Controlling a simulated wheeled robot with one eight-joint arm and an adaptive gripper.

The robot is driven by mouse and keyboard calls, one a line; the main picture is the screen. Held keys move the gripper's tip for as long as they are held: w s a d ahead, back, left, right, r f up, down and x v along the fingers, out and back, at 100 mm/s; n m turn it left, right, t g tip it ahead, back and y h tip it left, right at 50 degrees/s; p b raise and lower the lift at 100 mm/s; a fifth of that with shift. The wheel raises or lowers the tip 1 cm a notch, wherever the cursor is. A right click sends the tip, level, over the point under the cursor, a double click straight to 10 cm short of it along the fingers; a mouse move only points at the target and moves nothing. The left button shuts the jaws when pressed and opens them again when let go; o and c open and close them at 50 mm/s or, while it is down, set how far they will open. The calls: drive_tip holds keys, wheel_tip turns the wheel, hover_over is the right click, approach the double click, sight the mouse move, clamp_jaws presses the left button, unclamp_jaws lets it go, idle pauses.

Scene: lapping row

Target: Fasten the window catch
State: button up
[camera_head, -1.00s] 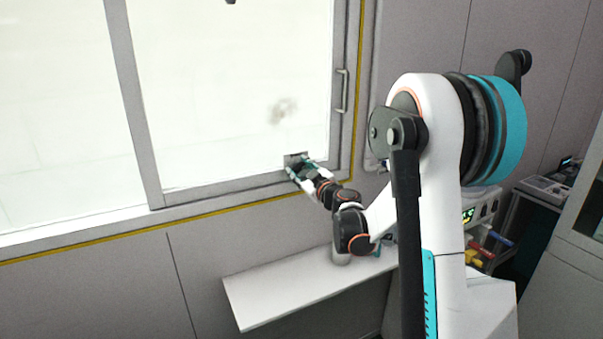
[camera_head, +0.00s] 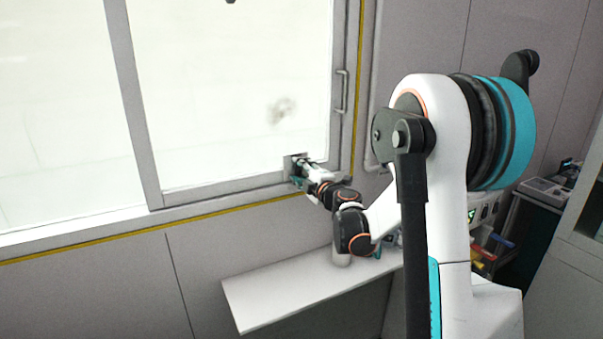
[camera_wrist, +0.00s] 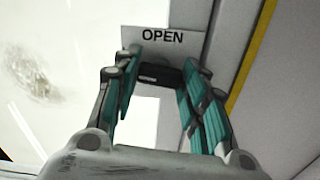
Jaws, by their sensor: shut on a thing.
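The window catch (camera_wrist: 160,74) shows in the wrist view as a dark bar between my fingertips, below a pale plate (camera_wrist: 128,37) marked "OPEN". My gripper (camera_wrist: 160,82) has its teal and grey fingers on both sides of the bar and is shut on it. In the head view my gripper (camera_head: 297,173) is at the lower right corner of the sliding window sash (camera_head: 240,187), against the small grey plate (camera_head: 293,158). The catch itself is hidden there by my fingers, and I cannot tell its exact angle.
A vertical handle (camera_head: 342,92) is on the sash's right stile, above my gripper. A yellow line (camera_head: 230,207) runs around the window frame. A white shelf (camera_head: 290,290) juts out below my arm. Equipment (camera_head: 545,190) stands at the far right.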

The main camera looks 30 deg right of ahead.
drive_tip(key=shift+n, duration=0.8)
drive_tip(key=o, duration=1.1)
drive_tip(key=shift+c, duration=0.2)
drive_tip(key=s, duration=1.2)
drive_tip(key=shift+a, duration=0.1)
